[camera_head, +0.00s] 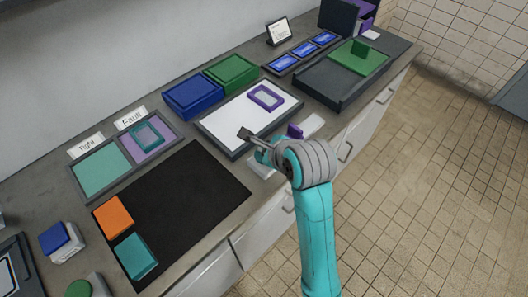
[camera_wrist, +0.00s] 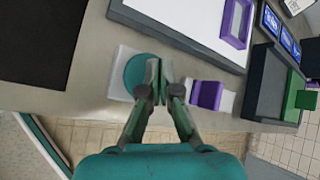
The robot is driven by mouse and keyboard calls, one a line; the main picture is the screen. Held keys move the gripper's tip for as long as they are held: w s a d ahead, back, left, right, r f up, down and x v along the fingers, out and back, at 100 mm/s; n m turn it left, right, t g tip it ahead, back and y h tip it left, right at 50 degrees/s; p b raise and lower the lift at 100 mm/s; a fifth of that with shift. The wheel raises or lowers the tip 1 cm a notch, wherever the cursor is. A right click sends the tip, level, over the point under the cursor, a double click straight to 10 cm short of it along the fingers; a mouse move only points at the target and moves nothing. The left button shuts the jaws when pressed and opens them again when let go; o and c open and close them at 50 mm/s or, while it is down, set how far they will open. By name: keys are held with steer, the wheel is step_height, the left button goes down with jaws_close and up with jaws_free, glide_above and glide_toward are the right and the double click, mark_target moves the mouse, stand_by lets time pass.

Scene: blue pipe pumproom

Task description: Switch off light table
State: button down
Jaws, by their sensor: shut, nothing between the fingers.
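The light table (camera_head: 232,122) is a white panel in a dark frame on the counter; its edge also shows in the wrist view (camera_wrist: 190,22). It looks bright white, though I cannot tell for sure whether it is lit. Along its front side sit a round teal button on a white base (camera_wrist: 118,82) and a purple rocker-like block (camera_wrist: 207,94) on a white base, also in the head view (camera_head: 295,131). My gripper (camera_wrist: 158,68) is shut and empty, its tips over the teal button's right part. I cannot tell whether they touch it. In the head view my gripper (camera_head: 245,133) partly covers this area.
A purple frame (camera_head: 280,92) lies on the light table. Blue (camera_head: 193,95) and green (camera_head: 232,72) trays stand behind it. A black mat (camera_head: 185,215) lies left, a dark tray with a green piece (camera_head: 358,58) right. The tiled floor in front is clear.

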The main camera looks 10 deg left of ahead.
steer(key=shift+r, duration=0.15)
steer(key=shift+r, duration=2.9)
